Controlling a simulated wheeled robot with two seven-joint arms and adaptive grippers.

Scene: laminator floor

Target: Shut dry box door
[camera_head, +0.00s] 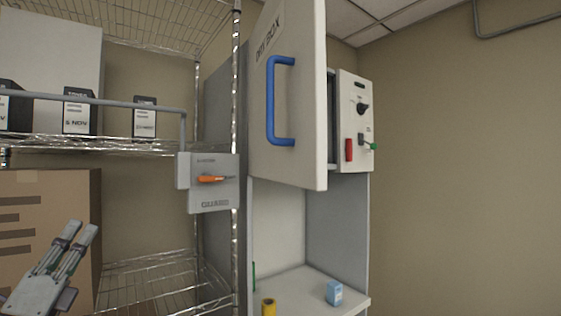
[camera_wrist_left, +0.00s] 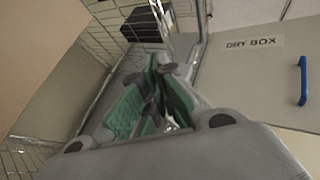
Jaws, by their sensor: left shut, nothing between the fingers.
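The dry box door (camera_head: 300,110) is a pale panel lettered "DRY BOX" with a blue handle (camera_head: 271,101). It stands ajar, swung out from the grey cabinet, with a dark gap showing along its right edge. My left gripper (camera_head: 84,231) is low at the left in the head view, in front of the cardboard box and well apart from the door. Its fingers are shut and empty. In the left wrist view the fingers (camera_wrist_left: 152,95) are close together, and the door (camera_wrist_left: 245,75) with its blue handle (camera_wrist_left: 303,80) shows at the right. My right gripper is not in view.
A wire rack (camera_head: 150,148) stands left of the cabinet, with a grey switch box (camera_head: 208,196) with an orange lever on its post. A cardboard box (camera_head: 70,205) is at the left. A control panel (camera_head: 356,100) is right of the door. A blue bottle (camera_head: 334,293) and yellow cylinder (camera_head: 268,306) stand below.

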